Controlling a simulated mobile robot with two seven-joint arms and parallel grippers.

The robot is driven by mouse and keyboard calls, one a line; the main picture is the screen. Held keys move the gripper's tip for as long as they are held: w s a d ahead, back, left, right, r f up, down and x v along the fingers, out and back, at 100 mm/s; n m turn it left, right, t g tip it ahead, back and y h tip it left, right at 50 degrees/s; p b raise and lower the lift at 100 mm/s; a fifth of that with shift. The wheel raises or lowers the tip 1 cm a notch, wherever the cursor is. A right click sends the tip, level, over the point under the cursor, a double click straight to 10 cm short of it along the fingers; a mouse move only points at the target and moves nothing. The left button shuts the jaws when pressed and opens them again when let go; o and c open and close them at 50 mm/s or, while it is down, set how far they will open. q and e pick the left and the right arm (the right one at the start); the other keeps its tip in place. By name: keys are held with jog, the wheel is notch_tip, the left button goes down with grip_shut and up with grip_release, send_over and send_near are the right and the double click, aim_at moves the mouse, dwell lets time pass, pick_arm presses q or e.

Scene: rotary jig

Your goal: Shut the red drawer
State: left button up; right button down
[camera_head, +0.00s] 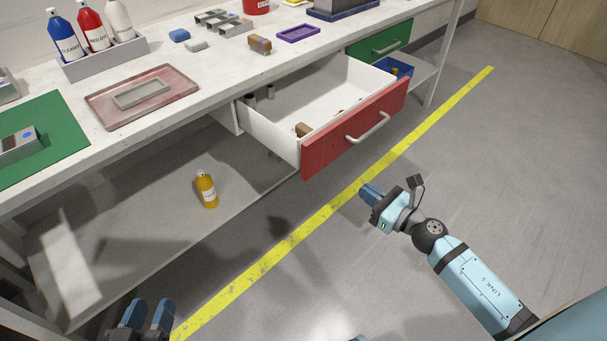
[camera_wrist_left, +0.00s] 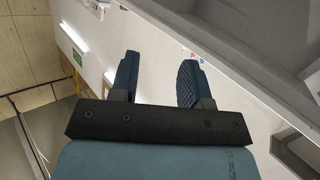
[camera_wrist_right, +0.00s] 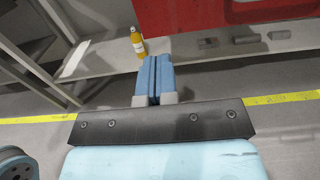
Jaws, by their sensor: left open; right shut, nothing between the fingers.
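The red drawer (camera_head: 355,130) is pulled well out from under the workbench. It has a red front, a pale bar handle (camera_head: 368,128) and white inner walls, with a brown block and dark small items inside. In the right wrist view its red front (camera_wrist_right: 182,15) fills the top. My right gripper (camera_head: 368,192) is shut and empty, in front of and below the drawer front, apart from it; its closed fingers also show in the right wrist view (camera_wrist_right: 155,78). My left gripper (camera_head: 147,312) is open and empty at the lower left, far from the drawer; its spread fingers show in the left wrist view (camera_wrist_left: 160,80).
A green drawer (camera_head: 380,42) sits to the right under the bench, near a blue bin (camera_head: 395,67). A yellow bottle (camera_head: 206,190) stands on the lower shelf (camera_head: 120,235). Bottles, trays and small parts lie on the benchtop (camera_head: 190,75). The floor beyond the yellow line (camera_head: 330,210) is clear.

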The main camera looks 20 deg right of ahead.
aim_at(319, 158)
pick_arm(q)
jog(key=shift+s+a+f+g+y+p, duration=0.2)
jog(key=shift+a+f+g+p, duration=0.15)
jog(key=shift+f, duration=0.25)
jog(key=shift+s+a+f+g+y+p, duration=0.2)
jog(key=shift+f+g+p, duration=0.2)
jog(key=shift+f, duration=0.2)
pick_arm(e)
jog(key=x, duration=1.3)
jog(key=shift+w+a+r, duration=0.1)
jog(key=shift+w+a, duration=0.05)
jog(key=shift+w, duration=0.2)
jog(key=shift+w, duration=0.1)
